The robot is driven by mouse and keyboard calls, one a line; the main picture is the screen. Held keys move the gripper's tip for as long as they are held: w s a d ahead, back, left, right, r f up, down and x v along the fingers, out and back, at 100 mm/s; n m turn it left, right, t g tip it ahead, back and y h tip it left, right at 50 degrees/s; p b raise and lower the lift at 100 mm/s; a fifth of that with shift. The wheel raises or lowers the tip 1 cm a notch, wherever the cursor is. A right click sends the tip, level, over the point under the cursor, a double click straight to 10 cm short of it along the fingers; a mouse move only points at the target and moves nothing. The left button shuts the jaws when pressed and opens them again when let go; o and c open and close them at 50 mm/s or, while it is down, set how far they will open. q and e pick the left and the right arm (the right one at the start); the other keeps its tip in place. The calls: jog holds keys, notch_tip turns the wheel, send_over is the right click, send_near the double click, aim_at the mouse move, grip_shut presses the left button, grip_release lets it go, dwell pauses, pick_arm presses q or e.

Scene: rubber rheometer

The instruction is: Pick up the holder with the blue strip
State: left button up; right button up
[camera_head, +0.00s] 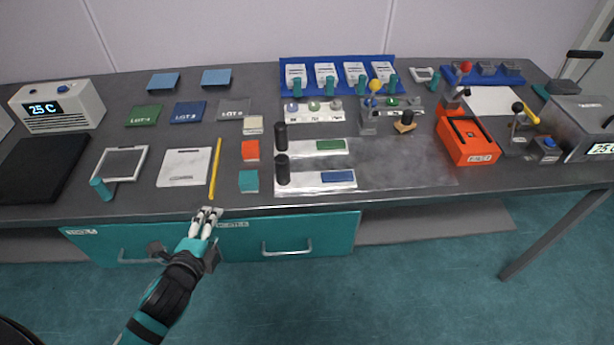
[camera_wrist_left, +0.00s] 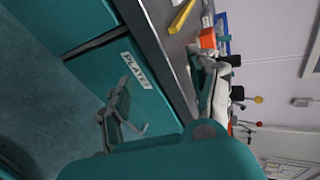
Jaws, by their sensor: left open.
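The holder with the blue strip (camera_head: 314,183) lies flat on the grey bench near its front edge. It is a white plate with a blue strip at its right end and an upright black handle (camera_head: 283,170) at its left end. A similar holder with a green strip (camera_head: 318,148) lies just behind it. My left gripper (camera_head: 207,213) is open and empty at the bench's front edge, to the left of the holder and near the lower end of a yellow stick. In the left wrist view its fingers (camera_wrist_left: 165,105) are spread apart. My right gripper is not in view.
The yellow stick (camera_head: 214,168) lies beside a white plate (camera_head: 185,167). Orange (camera_head: 250,151) and teal (camera_head: 249,181) blocks sit just left of the holders. The bench right of the holders is mostly clear up to an orange device (camera_head: 468,142). Teal drawers (camera_head: 290,233) are below.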

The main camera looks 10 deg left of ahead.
aim_at(277, 166)
pick_arm(q)
jog(key=w+d+r+m+t+h, duration=0.1)
jog(key=w+d+r+m+h, duration=0.3)
jog(key=m, duration=0.8)
jog(key=s+r+m+t+h, duration=0.1)
jog(key=r+m+t+h, duration=0.15)
jog(key=m+h, duration=0.65)
jog(key=w+d+m+y+p, duration=0.1)
jog(key=w, duration=0.2)
jog(key=w+d+m+p, duration=0.1)
jog(key=w+d, duration=0.1)
jog(key=w, duration=0.1)
jog(key=w+d+m+y+p, duration=0.1)
jog(key=w+d+p, duration=0.1)
jog(key=w, duration=0.2)
jog(key=shift+w+d+r+g+y, duration=0.1)
jog(key=shift+d+g+y, duration=0.15)
jog(key=shift+g+y, duration=0.1)
jog(key=p+x, duration=0.1)
jog(key=x, duration=0.1)
jog(key=p+x, duration=0.1)
jog(key=x, duration=0.1)
jog(key=shift+w+d, duration=0.2)
jog(key=shift+d, duration=0.3)
jog(key=shift+w+d, duration=0.1)
jog(key=shift+w, duration=0.15)
jog(key=c, duration=1.2)
grip_shut()
